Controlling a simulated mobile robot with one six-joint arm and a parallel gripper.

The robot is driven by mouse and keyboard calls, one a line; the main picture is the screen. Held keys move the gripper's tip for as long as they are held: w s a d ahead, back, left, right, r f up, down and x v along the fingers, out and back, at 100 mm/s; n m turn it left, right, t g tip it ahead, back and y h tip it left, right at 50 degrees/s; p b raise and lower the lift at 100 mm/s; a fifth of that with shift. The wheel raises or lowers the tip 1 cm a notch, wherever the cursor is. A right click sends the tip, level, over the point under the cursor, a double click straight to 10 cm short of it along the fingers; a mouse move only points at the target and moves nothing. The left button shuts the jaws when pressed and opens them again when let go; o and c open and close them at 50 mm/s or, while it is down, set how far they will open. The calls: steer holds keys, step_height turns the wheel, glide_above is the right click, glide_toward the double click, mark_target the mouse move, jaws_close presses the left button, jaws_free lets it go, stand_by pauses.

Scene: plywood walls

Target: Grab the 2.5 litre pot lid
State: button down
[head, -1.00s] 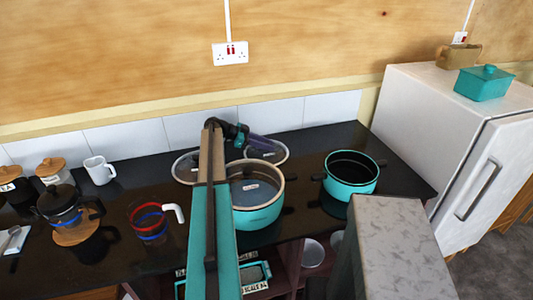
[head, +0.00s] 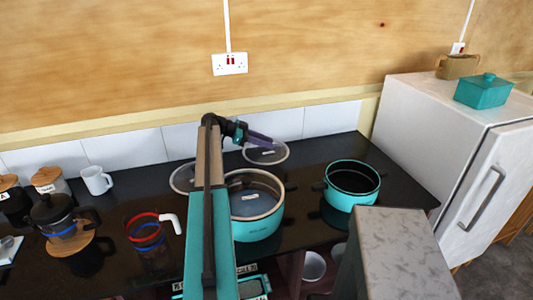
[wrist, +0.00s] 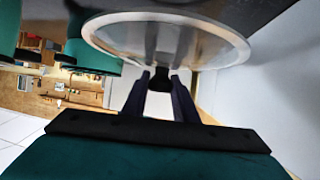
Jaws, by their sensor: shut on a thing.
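A round clear lid with a pale rim (head: 280,154) is at the back of the black counter, behind the pots. In the wrist view the lid (wrist: 215,45) fills the upper middle, its knob between the fingers. My gripper (head: 268,142) reaches over it from the left in the head view. It is shut on the knob (wrist: 160,78), seen between the dark fingers in the wrist view. A small label shows on the lid, too small to read. A second clear lid (head: 180,180) lies to the left, partly hidden by my arm.
A large teal pot (head: 258,228) with a pale rim stands in front, partly behind my arm. A smaller teal pot (head: 350,199) stands to its right. A striped jug (head: 148,236) and white mug (head: 96,180) stand left. The tiled wall (head: 330,118) is close behind.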

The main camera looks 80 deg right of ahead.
steer(key=shift+r+b, duration=0.45)
steer(key=shift+r, duration=1.4)
